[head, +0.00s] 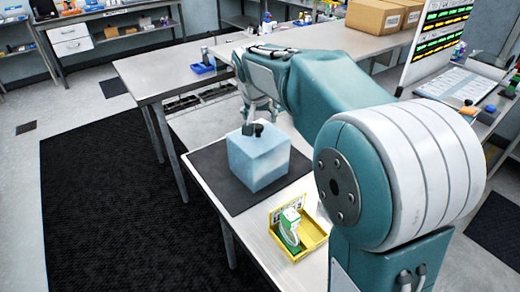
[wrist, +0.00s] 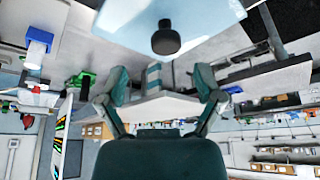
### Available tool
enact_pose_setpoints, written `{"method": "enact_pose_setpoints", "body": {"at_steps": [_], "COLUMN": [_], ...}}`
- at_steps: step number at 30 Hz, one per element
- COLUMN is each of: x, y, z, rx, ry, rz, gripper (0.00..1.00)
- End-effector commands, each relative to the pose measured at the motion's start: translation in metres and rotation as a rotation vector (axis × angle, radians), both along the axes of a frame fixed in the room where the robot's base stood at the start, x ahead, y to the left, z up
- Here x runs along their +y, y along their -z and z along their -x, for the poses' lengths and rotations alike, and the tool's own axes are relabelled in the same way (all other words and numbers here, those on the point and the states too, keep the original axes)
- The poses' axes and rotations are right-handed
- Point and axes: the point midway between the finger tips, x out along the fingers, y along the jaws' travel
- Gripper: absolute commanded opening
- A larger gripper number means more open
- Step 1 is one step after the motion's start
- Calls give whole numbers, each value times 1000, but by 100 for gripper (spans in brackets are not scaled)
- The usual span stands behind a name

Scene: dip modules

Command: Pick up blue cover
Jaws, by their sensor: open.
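The blue cover (head: 257,163) is a pale blue, box-shaped cover standing upright on a dark mat (head: 212,176) on the table. A dark knob (head: 248,130) is on its top. In the wrist view, the cover (wrist: 205,12) fills the top edge and its black knob (wrist: 166,40) hangs into the picture. My gripper (wrist: 161,84) is open, with its two fingers spread and nothing between them. In the head view, my gripper (head: 262,112) is just behind and above the cover, apart from the knob as far as I can tell. What is inside the cover is hidden.
A yellow tray (head: 313,240) with a green and white item (head: 290,228) sits on the table in front of the cover. A blue bin (head: 201,68) stands on the far table. Cardboard boxes (head: 375,16) are at the back right. The dark floor mat (head: 110,200) is clear.

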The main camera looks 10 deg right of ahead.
Motion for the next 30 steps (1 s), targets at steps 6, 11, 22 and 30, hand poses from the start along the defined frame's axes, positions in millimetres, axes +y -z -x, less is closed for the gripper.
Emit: {"method": "enact_pose_setpoints", "body": {"at_steps": [6, 11, 22, 30], "x": [-1, -6, -6, -6], "y": [29, 46, 49, 49], "z": [-8, -16, -17, -17], "rx": [4, 1, 0, 0], "ry": [-2, -2, -3, -3], "rz": [3, 2, 2, 2], "gripper": [85, 85, 45, 0]}}
